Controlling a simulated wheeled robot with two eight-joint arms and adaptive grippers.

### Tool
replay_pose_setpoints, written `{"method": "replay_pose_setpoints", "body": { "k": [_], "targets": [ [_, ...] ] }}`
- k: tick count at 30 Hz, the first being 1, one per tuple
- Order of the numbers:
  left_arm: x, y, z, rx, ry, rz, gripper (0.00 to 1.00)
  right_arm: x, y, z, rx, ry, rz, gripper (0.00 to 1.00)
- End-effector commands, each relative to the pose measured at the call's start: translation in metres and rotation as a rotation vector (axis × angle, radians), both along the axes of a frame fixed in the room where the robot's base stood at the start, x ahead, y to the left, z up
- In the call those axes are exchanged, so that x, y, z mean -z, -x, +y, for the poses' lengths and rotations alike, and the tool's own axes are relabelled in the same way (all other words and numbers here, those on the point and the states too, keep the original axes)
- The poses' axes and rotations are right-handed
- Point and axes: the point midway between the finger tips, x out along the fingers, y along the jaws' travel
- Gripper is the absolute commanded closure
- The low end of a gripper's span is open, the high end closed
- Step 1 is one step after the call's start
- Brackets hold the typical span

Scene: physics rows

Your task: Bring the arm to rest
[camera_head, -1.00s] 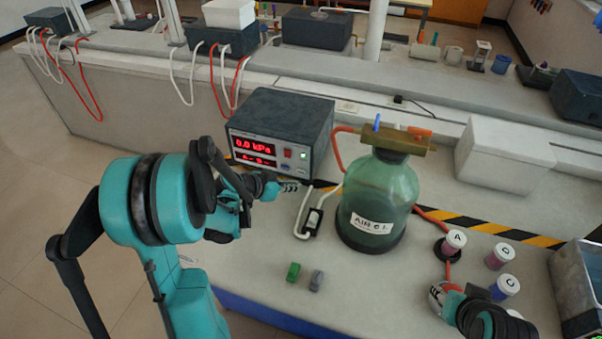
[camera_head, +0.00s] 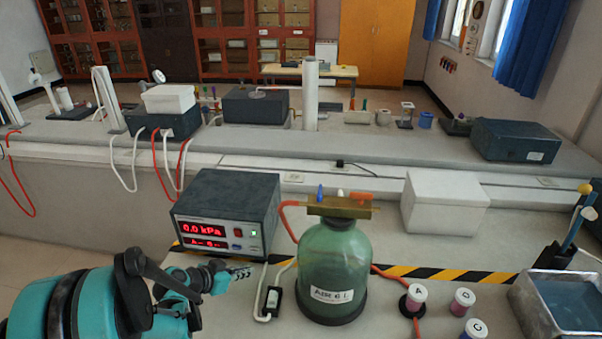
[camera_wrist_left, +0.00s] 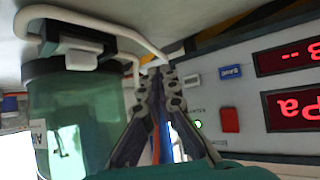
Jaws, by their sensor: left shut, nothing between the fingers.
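My left arm comes in from the lower left in the head view. Its gripper (camera_head: 246,271) is shut and empty, just in front of the pressure meter (camera_head: 225,215), whose red display reads 0.0 kPa. In the left wrist view the closed fingers (camera_wrist_left: 160,78) point toward the white tube, with the meter's front panel (camera_wrist_left: 240,100) at the right. The green glass bottle (camera_head: 335,265), labelled AIR 6 L, stands to the gripper's right and also shows in the wrist view (camera_wrist_left: 75,120). My right gripper is out of view.
A white box (camera_head: 444,203) sits behind the bottle. A second bench with equipment stands behind.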

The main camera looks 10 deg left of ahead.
Motion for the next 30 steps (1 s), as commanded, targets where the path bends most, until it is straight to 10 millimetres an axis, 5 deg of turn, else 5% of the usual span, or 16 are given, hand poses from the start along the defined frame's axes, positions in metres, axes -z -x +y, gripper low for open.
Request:
{"method": "replay_pose_setpoints", "body": {
  "k": [8,18,24,30],
  "targets": [
    [-0.027,0.028,-0.039,-0.057,-0.002,0.130,1.00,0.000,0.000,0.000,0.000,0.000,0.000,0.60],
    [-0.066,0.119,-0.091,-0.264,-0.054,0.312,1.00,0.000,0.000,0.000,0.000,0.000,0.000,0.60],
    [-0.076,0.170,-0.100,-0.386,-0.083,0.331,1.00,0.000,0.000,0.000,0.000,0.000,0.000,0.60],
    [-0.078,0.193,-0.099,-0.454,-0.090,0.320,1.00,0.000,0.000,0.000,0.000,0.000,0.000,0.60]
  ]
}}
